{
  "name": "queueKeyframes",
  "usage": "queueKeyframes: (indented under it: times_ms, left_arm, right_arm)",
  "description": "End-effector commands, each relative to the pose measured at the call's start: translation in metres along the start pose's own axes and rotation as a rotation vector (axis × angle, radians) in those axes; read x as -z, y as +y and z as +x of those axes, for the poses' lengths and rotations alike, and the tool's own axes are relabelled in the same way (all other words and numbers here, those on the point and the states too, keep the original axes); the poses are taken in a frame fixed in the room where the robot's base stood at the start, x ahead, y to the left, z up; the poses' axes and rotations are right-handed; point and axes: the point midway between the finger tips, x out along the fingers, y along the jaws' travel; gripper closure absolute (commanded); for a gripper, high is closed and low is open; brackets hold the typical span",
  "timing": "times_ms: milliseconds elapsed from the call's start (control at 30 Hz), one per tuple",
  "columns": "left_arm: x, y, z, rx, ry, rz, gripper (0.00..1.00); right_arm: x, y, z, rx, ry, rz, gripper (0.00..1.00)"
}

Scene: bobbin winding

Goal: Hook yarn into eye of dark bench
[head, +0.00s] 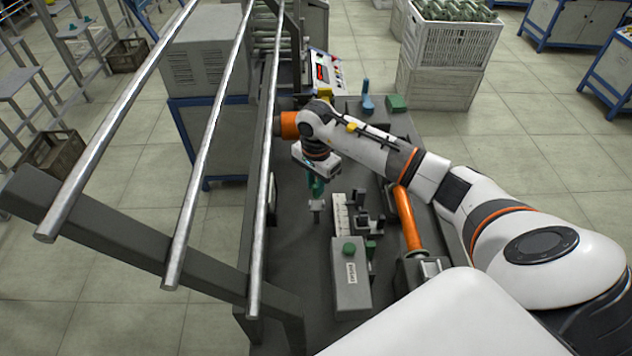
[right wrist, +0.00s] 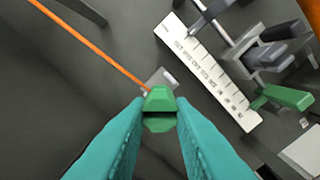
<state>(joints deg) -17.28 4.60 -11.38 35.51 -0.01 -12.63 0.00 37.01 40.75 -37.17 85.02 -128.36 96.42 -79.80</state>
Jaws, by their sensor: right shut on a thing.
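My right gripper (head: 316,187) reaches down over the dark bench (head: 295,262) in the head view. In the right wrist view its teal fingers (right wrist: 157,118) are shut on a small green piece (right wrist: 160,101). The orange yarn (right wrist: 95,50) runs taut from the upper left to the far side of that green piece. A small grey metal fitting (right wrist: 158,80), possibly the eye, shows just beyond the green piece and is partly hidden by it. I cannot tell whether the yarn lies inside it. My left gripper is out of view.
A white scale (right wrist: 208,72) and a dark clamp with a green lever (right wrist: 283,97) stand right of my gripper. A grey box with a green button (head: 350,277) sits nearer. Long metal rails (head: 210,140) cross on the left. A blue tool (head: 367,101) stands farther back.

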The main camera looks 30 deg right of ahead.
Motion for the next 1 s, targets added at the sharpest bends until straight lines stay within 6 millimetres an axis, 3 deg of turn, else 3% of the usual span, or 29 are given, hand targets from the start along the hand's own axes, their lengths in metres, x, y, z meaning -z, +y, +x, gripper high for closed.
queueKeyframes:
  times_ms: [1000]
  left_arm:
    - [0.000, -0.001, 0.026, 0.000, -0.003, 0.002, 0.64]
  right_arm:
    - [0.000, 0.000, 0.028, 0.000, 0.000, 0.001, 0.98]
